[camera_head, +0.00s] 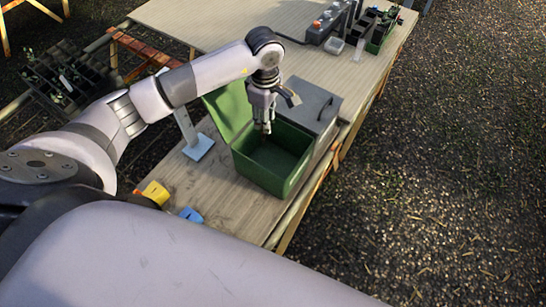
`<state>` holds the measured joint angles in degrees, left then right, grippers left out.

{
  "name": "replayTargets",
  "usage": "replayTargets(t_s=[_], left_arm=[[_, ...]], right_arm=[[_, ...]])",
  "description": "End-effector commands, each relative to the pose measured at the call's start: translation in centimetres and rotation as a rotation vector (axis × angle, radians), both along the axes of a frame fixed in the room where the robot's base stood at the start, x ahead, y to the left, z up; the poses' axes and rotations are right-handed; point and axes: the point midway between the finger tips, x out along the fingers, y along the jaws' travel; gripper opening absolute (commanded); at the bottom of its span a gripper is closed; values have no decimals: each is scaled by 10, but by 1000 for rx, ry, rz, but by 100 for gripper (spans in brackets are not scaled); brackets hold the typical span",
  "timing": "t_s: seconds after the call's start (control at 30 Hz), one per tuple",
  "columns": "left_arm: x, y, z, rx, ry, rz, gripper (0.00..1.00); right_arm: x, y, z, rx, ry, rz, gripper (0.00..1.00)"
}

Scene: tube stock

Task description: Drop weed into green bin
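The green bin (260,176) stands on the wooden table with its green lid (228,108) tipped open at its back left. What I can see of its inside looks empty, though the gripper hides part of it. My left gripper (264,130) points down over the back of the bin's opening, its tips near the rim. Its fingers are small and dark, and I cannot tell whether they are open or shut. I make out no weed in or near it. My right gripper is not in view.
A grey box (312,103) stands right behind the bin. A light blue stand (198,148) is to its left. Yellow (156,192) and blue (191,215) items lie near the front. The table (225,192) has trays at the far end; a dark crate (68,75) is at left.

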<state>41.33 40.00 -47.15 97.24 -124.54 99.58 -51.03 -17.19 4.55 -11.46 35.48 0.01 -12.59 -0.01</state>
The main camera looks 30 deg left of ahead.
Motion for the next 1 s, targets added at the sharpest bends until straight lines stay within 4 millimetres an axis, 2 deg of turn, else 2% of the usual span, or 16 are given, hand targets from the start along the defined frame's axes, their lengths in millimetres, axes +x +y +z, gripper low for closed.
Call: replayTargets(t_s=[0.1,0.33,1.0], left_arm=[[1,0,26,1,-4,-1,28],[0,0,54,0,0,0,28],[0,0,58,0,1,0,28]], right_arm=[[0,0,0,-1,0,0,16],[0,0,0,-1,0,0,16],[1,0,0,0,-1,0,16]])
